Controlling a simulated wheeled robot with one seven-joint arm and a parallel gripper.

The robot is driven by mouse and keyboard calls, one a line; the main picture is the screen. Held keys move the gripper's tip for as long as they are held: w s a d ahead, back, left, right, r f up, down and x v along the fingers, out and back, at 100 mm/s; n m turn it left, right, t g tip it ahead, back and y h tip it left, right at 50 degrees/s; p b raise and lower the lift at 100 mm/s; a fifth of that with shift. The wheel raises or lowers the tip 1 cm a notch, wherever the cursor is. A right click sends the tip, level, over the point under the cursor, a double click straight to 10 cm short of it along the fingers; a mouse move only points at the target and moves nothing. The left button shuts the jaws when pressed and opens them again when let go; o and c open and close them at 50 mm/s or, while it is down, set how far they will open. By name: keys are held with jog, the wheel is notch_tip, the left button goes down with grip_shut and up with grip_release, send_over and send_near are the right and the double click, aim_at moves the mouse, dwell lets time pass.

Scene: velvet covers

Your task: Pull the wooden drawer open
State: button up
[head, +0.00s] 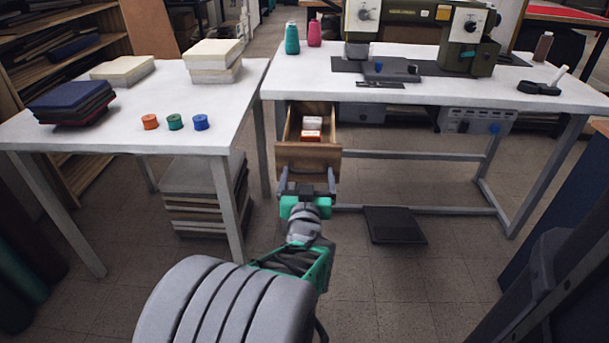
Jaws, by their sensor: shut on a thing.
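The wooden drawer (308,155) hangs under the left end of the white sewing table (420,105). It stands pulled out toward me, and its inside shows. A white box and an orange-and-white box (311,135) lie in it. My gripper (308,188) is at the lower part of the drawer's front, with one finger at each side. It is shut on the drawer's handle, which is mostly hidden by the gripper. My arm reaches up to it from the bottom of the picture.
A white side table (120,130) at left bears folded cloths, foam blocks and thread spools. A sewing machine (430,35) and thread cones stand on the sewing table. A black foot pedal (394,225) lies on the floor right of my gripper. The floor between is clear.

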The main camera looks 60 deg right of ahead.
jog(key=shift+s+d, duration=0.1)
jog(key=shift+s, duration=0.05)
jog(key=o, duration=1.8)
jog(key=v, duration=0.8)
